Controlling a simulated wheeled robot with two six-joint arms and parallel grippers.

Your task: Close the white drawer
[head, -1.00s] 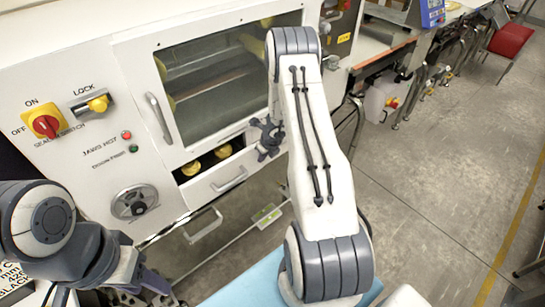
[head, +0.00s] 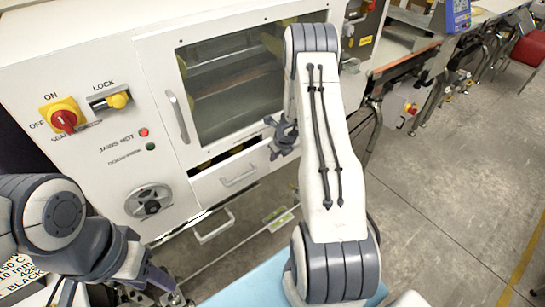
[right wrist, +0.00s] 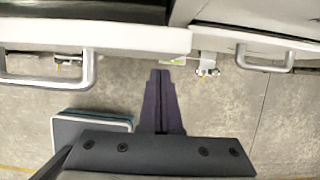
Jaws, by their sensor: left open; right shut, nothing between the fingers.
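The white drawer (head: 226,189) is under the glass window of the white machine in the head view, with a bar handle on its front. A narrow dark gap with a little yellow shows above its front, so it is slightly open. My right gripper (head: 273,136) is at the drawer's right end, shut and empty; I cannot tell if it touches. In the right wrist view its shut fingers (right wrist: 161,73) point toward the white drawer front (right wrist: 140,38), near its right end. My left gripper (head: 165,287) is open and empty at the bottom left, away from the drawer.
The machine's panel has a red-yellow switch (head: 64,119), a yellow lock knob (head: 118,100) and a round dial (head: 149,202). A light blue surface (head: 245,285) lies at the bottom. Concrete floor (head: 430,200) is open on the right.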

